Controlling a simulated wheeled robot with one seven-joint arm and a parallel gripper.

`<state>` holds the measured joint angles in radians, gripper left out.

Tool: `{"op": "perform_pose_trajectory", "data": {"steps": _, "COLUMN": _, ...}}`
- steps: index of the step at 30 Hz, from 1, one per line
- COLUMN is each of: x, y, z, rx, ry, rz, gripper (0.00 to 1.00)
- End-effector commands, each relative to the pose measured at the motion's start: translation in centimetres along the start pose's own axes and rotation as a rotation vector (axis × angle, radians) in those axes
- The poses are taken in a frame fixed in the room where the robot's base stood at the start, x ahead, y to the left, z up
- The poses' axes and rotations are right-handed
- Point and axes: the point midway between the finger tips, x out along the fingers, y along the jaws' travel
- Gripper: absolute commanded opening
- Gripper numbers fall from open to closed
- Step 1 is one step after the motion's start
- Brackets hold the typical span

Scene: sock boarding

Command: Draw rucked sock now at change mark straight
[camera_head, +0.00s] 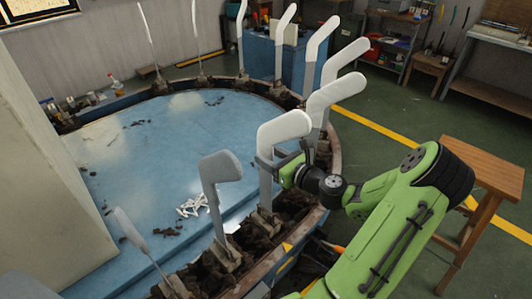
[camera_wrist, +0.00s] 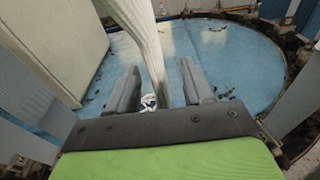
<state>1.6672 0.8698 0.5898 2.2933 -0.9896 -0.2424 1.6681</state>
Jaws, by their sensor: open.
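Foot-shaped boards stand upright around the round blue table (camera_head: 150,125). Most carry white covers. The nearest white-topped board (camera_head: 284,130) is beside my gripper (camera_head: 270,160). A grey-covered board (camera_head: 221,167) stands to its left. In the wrist view, my gripper (camera_wrist: 160,78) is open, with one finger on each side of a pale, ribbed board or sock (camera_wrist: 150,45). I cannot tell whether the fingers touch it, nor where any rucks lie. A yellow mark (camera_head: 287,247) shows on the table's front rim, below the nearest white board.
Another white-topped board (camera_head: 333,92) stands close behind my gripper. A wooden stool (camera_head: 485,170) is at the right. White scraps (camera_head: 192,205) lie on the blue top. A pale box-like block (camera_head: 45,150) takes up the left.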

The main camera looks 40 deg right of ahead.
Motion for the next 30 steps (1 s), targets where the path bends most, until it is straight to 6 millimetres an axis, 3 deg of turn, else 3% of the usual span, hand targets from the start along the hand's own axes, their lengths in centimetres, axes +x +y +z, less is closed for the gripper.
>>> {"op": "perform_pose_trajectory", "data": {"steps": 17, "x": -6.6, "y": -0.1, "z": -0.7, "rx": 0.002, "ry": 0.001, "rz": -0.002, "gripper": 0.51}}
{"op": "perform_pose_trajectory", "data": {"steps": 30, "x": -7.0, "y": 0.0, "z": -0.8, "rx": -0.001, "ry": -0.001, "rz": 0.000, "gripper": 0.51}}
